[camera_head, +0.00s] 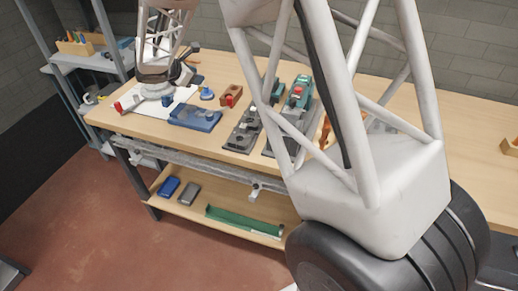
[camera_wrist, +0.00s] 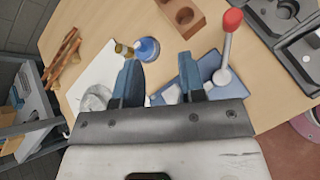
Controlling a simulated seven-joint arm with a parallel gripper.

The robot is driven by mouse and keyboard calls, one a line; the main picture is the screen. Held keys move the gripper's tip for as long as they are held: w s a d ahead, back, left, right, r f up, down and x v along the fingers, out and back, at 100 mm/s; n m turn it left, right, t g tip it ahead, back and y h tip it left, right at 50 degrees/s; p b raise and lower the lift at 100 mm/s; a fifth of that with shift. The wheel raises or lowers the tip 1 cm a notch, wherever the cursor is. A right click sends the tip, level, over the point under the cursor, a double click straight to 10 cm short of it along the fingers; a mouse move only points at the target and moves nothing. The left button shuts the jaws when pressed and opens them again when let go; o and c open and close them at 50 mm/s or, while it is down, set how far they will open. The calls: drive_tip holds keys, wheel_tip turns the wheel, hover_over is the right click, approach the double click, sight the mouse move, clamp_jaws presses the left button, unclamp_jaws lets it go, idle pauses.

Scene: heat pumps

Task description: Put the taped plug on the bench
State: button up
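My gripper (camera_wrist: 160,77) is open, its two blue fingers apart, with nothing clearly held between them. In the head view, it (camera_head: 167,100) is low over the left end of the bench (camera_head: 222,72). A small blue round piece with a brass end (camera_wrist: 145,49) lies just beyond the left finger in the wrist view; it appears as a blue piece (camera_head: 206,94) in the head view. I cannot tell whether it is the taped plug. A crumpled-looking silvery lump (camera_wrist: 97,98) lies on the white sheet (camera_wrist: 98,70) left of the fingers, partly cut off by the gripper.
A blue tray (camera_head: 195,117) sits close to my gripper. A lever with a red ball (camera_wrist: 232,21) rises beside the right finger. A brown block (camera_wrist: 183,16) and grey fixtures (camera_head: 243,131) stand farther right. Blue and grey cases lie on the lower shelf (camera_head: 205,206).

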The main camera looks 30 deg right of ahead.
drive_tip(key=s+d+r+m+g+y, duration=0.1)
drive_tip(key=s+d+r+m, duration=0.15)
drive_tip(key=s, duration=0.45)
drive_tip(key=s+d+r+m+g+y, duration=0.1)
drive_tip(key=s+r+m, duration=0.25)
drive_tip(key=s, duration=0.25)
drive_tip(key=s+a+r+m+y, duration=0.1)
drive_tip(key=s+m+y, duration=0.3)
drive_tip(key=s, duration=1.3)
drive_tip(key=s+a+r+m+y, duration=0.1)
drive_tip(key=s+m+y, duration=0.2)
drive_tip(key=s+m, duration=0.7)
drive_tip(key=shift+s+a+g+y, duration=0.3)
drive_tip(key=shift+s+a+y, duration=0.1)
drive_tip(key=shift+s, duration=3.95)
